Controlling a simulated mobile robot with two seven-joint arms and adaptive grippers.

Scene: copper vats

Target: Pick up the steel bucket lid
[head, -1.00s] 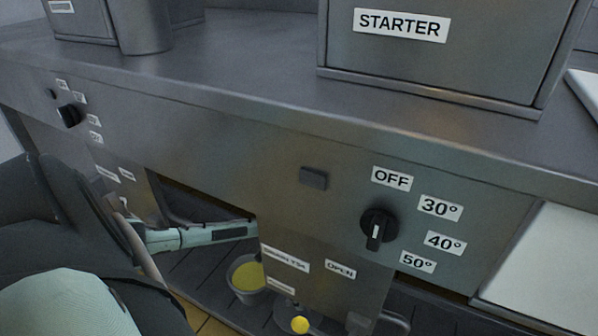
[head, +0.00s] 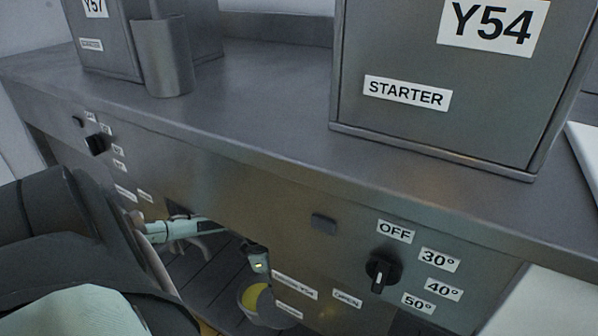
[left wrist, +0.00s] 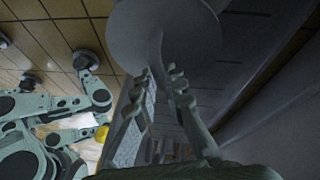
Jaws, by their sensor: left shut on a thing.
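The steel bucket lid (left wrist: 165,38) shows in the left wrist view as a grey round disc at the top centre. A thin curved handle seems to run from it down to my left gripper (left wrist: 163,76). The fingers are shut on it there. In the head view my left arm reaches in from the left and through an opening under the counter. The lid and the left fingertips cannot be made out in that view. My right gripper is not in view.
The steel counter (head: 250,120) carries a box labelled STARTER (head: 400,130) and another box (head: 105,45) with a grey holder (head: 162,55). A front panel has a black knob (head: 383,271) and temperature labels. The opening beneath is narrow.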

